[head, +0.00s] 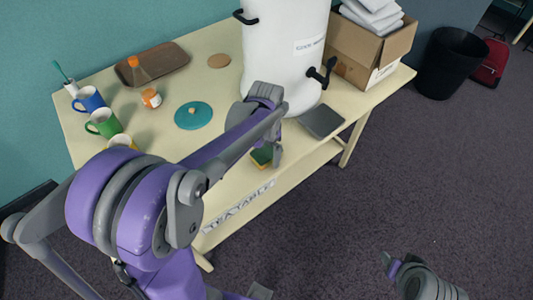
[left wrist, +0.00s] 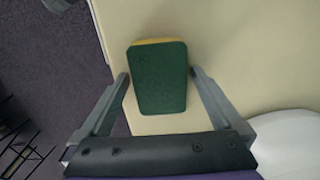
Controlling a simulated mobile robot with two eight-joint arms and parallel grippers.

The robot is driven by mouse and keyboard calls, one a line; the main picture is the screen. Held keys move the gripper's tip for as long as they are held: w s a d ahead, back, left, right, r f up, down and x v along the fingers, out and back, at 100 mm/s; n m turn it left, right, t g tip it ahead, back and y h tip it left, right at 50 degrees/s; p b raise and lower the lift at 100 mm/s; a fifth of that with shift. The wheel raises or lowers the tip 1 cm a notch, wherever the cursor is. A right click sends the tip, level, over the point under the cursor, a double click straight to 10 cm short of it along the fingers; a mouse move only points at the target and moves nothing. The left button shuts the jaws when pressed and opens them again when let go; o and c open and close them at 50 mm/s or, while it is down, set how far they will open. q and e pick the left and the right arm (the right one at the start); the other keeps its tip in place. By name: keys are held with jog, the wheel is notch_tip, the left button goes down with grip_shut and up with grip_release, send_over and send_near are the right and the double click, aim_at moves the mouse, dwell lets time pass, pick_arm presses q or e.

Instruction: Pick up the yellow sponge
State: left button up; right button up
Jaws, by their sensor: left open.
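The sponge (head: 261,155) lies near the front edge of the tea table, partly hidden by my left gripper in the head view. In the left wrist view the sponge (left wrist: 159,80) shows a dark green top face and a thin yellow edge. My left gripper (head: 271,152) is open above it.
A large white urn (head: 283,45) stands behind my left gripper, with a dark grey tray (head: 320,121) at its foot. A teal lid (head: 193,115), mugs (head: 103,122) and an orange-labelled jar (head: 151,98) stand to the left. A cardboard box (head: 367,58) is at the right end.

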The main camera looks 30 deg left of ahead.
aim_at(266, 151)
pick_arm(q)
jog(key=c, duration=1.4)
jog(key=shift+r, duration=0.1)
jog(key=shift+r, duration=0.1)
notch_tip(266, 151, up, 10)
jog(key=shift+f+p, duration=0.1)
jog(key=shift+p, duration=0.2)
